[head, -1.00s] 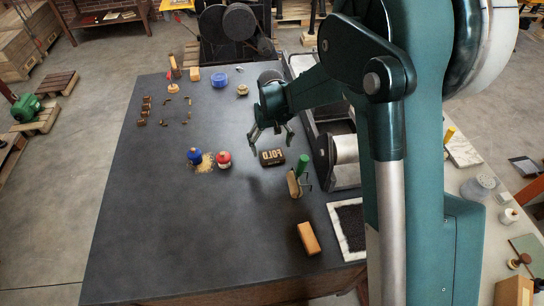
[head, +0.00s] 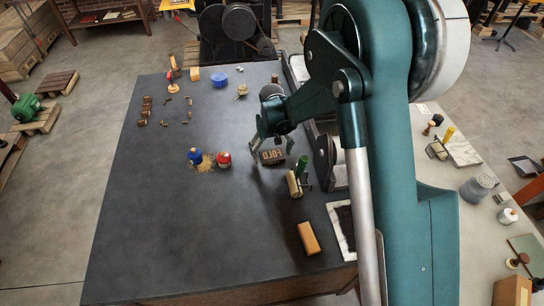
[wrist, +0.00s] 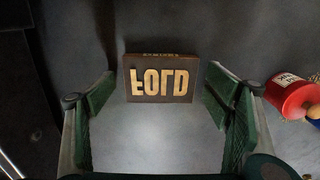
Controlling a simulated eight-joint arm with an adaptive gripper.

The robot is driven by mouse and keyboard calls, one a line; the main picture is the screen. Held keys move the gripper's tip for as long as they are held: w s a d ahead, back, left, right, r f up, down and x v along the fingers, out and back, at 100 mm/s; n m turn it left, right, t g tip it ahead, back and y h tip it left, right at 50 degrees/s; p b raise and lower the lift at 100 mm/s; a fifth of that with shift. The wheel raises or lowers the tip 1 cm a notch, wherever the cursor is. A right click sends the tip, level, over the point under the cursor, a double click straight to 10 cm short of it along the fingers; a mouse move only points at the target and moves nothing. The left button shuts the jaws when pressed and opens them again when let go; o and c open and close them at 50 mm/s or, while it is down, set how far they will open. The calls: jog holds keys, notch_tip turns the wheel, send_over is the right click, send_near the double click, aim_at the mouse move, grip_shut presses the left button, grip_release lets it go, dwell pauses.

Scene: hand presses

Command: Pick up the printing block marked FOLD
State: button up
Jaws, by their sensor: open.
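The printing block marked FOLD (head: 272,156) is a dark brown block with pale raised letters, lying on the dark table top (head: 200,240). My gripper (head: 271,143) is open and empty, low over the table at the block. In the wrist view its green-padded fingers (wrist: 163,115) stand on either side, with a gap between each finger and the block. The block's underside is hidden.
A green-handled roller (head: 299,178) is close on the right. A wooden block (head: 308,238) lies nearer. The table's front left is clear.

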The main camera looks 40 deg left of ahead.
aim_at(272, 154)
jog(key=shift+c, duration=0.2)
jog(key=c, duration=1)
jog(key=shift+r, duration=0.2)
jog(key=shift+r+b, duration=0.35)
jog(key=shift+r, duration=4.5)
